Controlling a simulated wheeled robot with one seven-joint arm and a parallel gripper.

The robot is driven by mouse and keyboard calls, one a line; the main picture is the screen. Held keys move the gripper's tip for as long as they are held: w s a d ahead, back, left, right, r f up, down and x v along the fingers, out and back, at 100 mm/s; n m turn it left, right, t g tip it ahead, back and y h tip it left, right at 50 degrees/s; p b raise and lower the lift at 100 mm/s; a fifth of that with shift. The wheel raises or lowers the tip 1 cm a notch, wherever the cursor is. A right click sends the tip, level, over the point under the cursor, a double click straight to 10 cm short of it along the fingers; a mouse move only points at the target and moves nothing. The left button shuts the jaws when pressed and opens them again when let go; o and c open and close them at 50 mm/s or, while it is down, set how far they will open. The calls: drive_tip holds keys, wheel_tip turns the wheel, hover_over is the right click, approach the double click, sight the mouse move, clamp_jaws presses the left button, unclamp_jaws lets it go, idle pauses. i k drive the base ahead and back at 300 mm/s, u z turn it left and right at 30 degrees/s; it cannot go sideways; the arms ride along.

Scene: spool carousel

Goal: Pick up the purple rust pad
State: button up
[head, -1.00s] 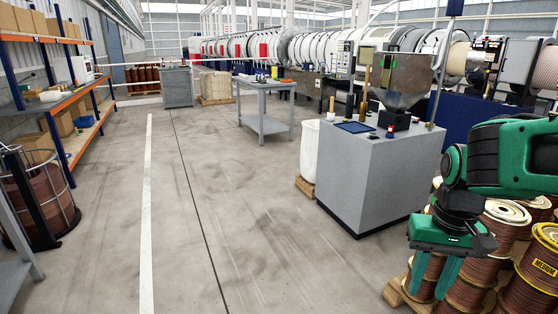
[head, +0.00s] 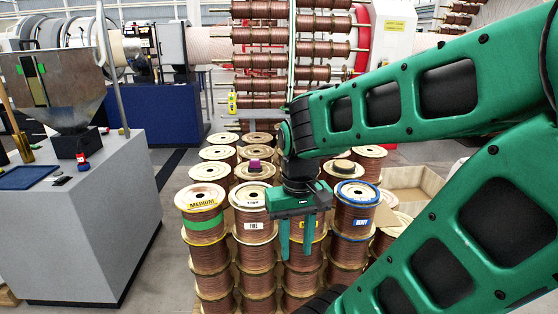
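A small purple pad (head: 255,165), which looks like the purple rust pad, sits on top of a copper wire spool (head: 253,172) in the pallet stack, left of my arm's wrist. My gripper (head: 297,250) points down in front of the front row of spools. Its two green fingers are apart with nothing seen between them. In the picture, the gripper is below and to the right of the pad. The wrist and fingers hide parts of the spools behind them, including most of a yellow-labelled one.
Several stacked copper spools (head: 210,252) fill the middle, with green, white, yellow and blue labels. A grey cabinet (head: 85,225) stands left, with floor between. A cardboard box (head: 415,182) and the carousel (head: 300,50) are behind.

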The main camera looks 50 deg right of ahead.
sight(255, 165)
drive_tip(key=z, duration=0.6)
drive_tip(key=i, duration=1.05)
drive_tip(key=z, duration=0.5)
